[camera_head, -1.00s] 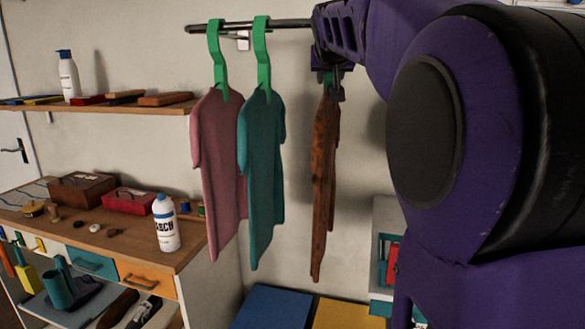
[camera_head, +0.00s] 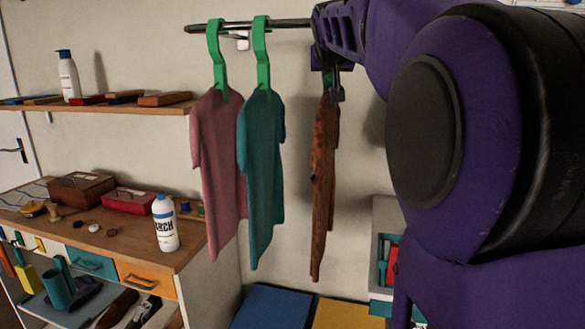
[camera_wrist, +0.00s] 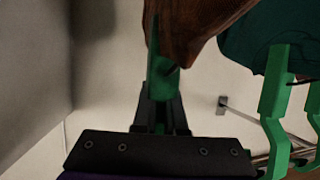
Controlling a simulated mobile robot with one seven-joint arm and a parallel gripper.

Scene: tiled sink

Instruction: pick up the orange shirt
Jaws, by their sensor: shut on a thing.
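The orange shirt (camera_head: 323,190), rusty orange-brown, hangs almost edge-on to the right of the other shirts in the head view. Its upper part also shows in the wrist view (camera_wrist: 195,25). It is on a green hanger (camera_wrist: 161,75). My gripper (camera_head: 335,92) is above the shirt, partly hidden by my purple arm. In the wrist view my gripper (camera_wrist: 160,105) is shut on the green hanger, just by the shirt's neck. Whether the hanger's hook still touches the rail is hidden.
A pink shirt (camera_head: 218,170) and a teal shirt (camera_head: 262,180) hang on green hangers to the left, from a dark rail (camera_head: 285,23). A workbench (camera_head: 110,232) with a white bottle (camera_head: 165,222) stands at left. Blue (camera_head: 270,308) and yellow (camera_head: 350,314) boxes are below.

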